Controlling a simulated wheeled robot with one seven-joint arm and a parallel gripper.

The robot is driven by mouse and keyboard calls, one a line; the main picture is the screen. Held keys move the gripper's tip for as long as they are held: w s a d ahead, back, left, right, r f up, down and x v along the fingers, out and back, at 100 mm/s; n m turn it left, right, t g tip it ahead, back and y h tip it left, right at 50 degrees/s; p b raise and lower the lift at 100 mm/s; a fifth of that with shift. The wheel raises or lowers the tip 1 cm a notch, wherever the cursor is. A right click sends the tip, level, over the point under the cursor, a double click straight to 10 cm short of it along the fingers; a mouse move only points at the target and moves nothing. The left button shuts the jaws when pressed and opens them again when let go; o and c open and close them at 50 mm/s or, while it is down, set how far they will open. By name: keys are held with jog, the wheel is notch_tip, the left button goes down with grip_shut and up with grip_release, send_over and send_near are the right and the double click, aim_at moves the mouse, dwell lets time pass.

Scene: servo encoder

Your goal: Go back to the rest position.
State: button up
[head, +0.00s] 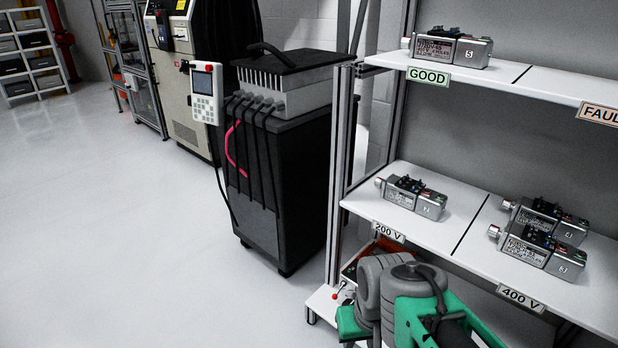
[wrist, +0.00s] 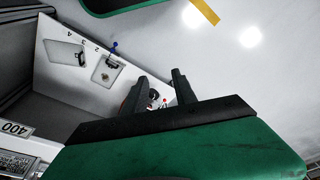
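My gripper (wrist: 161,80) shows in the wrist view with its two dark fingers apart and nothing held between them. In the head view my green and grey arm is at the bottom right, below the shelves; the gripper's fingers cannot be made out there. On the rack, a silver servo unit marked 5 (head: 452,48) sits on the upper shelf by the GOOD label (head: 428,77). A unit marked 2 (head: 411,197) sits by the 200 V label (head: 389,232). Units marked 4 (head: 545,220) and 3 (head: 537,251) sit side by side by the 400 V label (head: 520,298).
A black cabinet (head: 282,190) with a teach pendant (head: 206,93) stands left of the rack. A red-edged bin (head: 350,268) is low beside my arm. The floor (head: 110,220) at left is clear.

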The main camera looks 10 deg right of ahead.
notch_tip(320, 180, up, 32)
jog(key=w+t+p, duration=0.1)
jog(key=p, duration=2.5)
jog(key=shift+w+r, duration=0.2)
jog(key=shift+r, duration=0.05)
